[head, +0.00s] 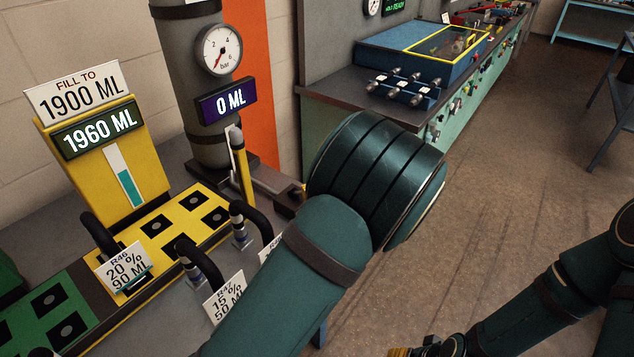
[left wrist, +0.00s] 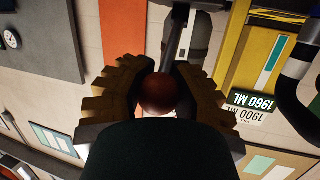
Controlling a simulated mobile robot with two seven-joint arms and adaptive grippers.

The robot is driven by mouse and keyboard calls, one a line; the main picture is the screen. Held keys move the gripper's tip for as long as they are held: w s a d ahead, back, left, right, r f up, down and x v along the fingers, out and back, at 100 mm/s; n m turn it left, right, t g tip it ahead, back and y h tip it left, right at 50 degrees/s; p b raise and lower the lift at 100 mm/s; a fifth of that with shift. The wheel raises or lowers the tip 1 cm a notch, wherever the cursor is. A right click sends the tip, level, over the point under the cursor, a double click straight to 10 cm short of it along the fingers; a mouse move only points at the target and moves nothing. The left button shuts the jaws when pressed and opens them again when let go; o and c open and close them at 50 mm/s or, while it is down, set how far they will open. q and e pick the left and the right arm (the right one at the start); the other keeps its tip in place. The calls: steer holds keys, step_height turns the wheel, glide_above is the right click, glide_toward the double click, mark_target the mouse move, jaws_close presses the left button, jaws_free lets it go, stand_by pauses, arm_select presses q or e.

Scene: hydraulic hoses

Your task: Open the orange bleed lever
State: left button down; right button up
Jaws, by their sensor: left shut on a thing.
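In the left wrist view, my left gripper (left wrist: 161,78) has its two ridged fingers on either side of a dark red-brown round knob (left wrist: 160,94), shut on it. A dark rod (left wrist: 176,38) runs from behind the knob toward the top of the picture; this looks like the bleed lever, though its orange colour is not clear here. In the head view my left arm hides the gripper and knob. Only a dark fitting (head: 287,203) beside the grey column shows at the arm's edge. My right gripper (head: 402,351) is cut off at the bottom edge.
The grey column (head: 190,105) carries a gauge (head: 219,50) near zero and a display (head: 228,101) reading 0 ML. A yellow stand (head: 105,160) reads 1960 ML under a FILL TO 1900 ML sign. Hoses with tags stand in front. Open floor lies right.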

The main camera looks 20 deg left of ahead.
arm_select(q)
steer(key=shift+d, duration=0.15)
steer(key=c, duration=0.6)
jaws_free()
steer(key=shift+w, duration=0.1)
steer(key=v, duration=1.2)
steer(key=shift+r, duration=0.15)
